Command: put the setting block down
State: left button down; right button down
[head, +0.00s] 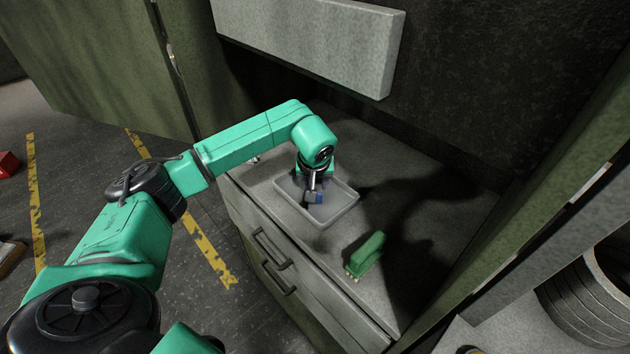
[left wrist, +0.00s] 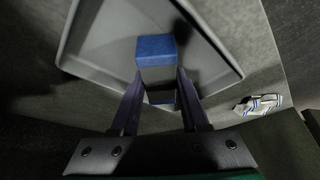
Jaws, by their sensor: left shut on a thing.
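The setting block (left wrist: 155,50) is a small block with a blue end and a grey body. My left gripper (left wrist: 160,88) is shut on it, one finger on each side of the grey part. In the head view the block (head: 316,197) shows as a small blue and grey piece under my left gripper (head: 312,188), within the outline of a shallow grey tray (head: 330,218). I cannot tell whether the block touches the tray floor. The tray also shows behind the block in the left wrist view (left wrist: 98,45). My right gripper is out of view.
The tray stands on a grey cabinet top (head: 400,190) with drawers below. A green brush (head: 366,254) lies in front of the tray, to the right. A white cloth with blue stripes (left wrist: 258,104) lies beside the tray. A grey panel (head: 310,40) hangs above.

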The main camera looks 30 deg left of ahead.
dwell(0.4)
pick_arm(q)
jog(key=shift+f, duration=0.25)
jog(key=shift+c, duration=1.6)
grip_release()
jog(key=shift+s+f, duration=0.1)
jog(key=shift+d+r+b, duration=0.1)
jog(key=shift+r+b, duration=0.2)
jog(key=shift+r, duration=0.1)
jog(key=b+v, duration=0.3)
jog(key=v, duration=1.1)
